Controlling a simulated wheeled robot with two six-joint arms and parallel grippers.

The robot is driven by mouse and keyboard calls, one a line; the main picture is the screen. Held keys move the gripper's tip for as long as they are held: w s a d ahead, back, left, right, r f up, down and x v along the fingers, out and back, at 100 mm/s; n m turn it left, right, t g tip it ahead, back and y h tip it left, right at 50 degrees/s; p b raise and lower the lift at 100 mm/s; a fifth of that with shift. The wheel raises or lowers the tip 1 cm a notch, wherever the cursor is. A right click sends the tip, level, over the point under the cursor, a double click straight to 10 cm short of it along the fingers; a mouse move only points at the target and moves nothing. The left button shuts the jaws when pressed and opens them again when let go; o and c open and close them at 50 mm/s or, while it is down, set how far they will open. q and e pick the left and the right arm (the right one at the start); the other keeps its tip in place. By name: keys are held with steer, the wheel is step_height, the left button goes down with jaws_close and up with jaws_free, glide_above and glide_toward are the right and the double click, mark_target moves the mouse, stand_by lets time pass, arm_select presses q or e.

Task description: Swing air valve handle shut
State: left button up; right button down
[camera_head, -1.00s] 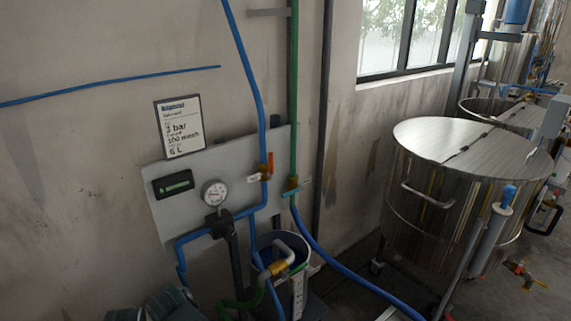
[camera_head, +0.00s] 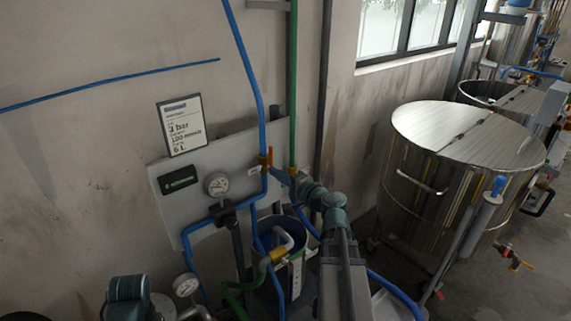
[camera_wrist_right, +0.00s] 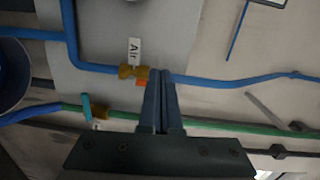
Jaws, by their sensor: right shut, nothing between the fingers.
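The air valve (camera_head: 265,170) is a brass fitting on the blue pipe. Its orange-red handle (camera_head: 270,155) stands upright along the pipe. In the right wrist view the brass body (camera_wrist_right: 131,72) sits beside a white "Air" tag (camera_wrist_right: 134,50). Only a small orange part of the handle (camera_wrist_right: 142,83) shows there, next to my fingertips; the rest is hidden. My right gripper (camera_head: 278,175) is shut and empty, its tips close to the handle's right side. The wrist view also shows the shut fingers (camera_wrist_right: 162,78); I cannot tell if they touch the handle. My left gripper is not in view.
A green pipe (camera_head: 293,80) runs right of the blue one; its teal-handled valve (camera_wrist_right: 87,108) shows in the wrist view. A pressure gauge (camera_head: 217,185) and green display (camera_head: 179,180) sit on the grey panel (camera_head: 168,212). A steel tank (camera_head: 455,180) stands at right.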

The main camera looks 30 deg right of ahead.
mark_target(271, 152)
steer(key=w+d+r+m+h, duration=0.1)
steer(key=w+d, duration=0.1)
steer(key=w, duration=0.6)
steer(key=shift+w+r+t, duration=0.15)
steer(key=shift+t, duration=0.25)
steer(key=shift+d+r, duration=0.15)
steer(key=shift+d, duration=0.8)
steer(key=shift+w+d, duration=0.1)
steer(key=shift+d, duration=0.85)
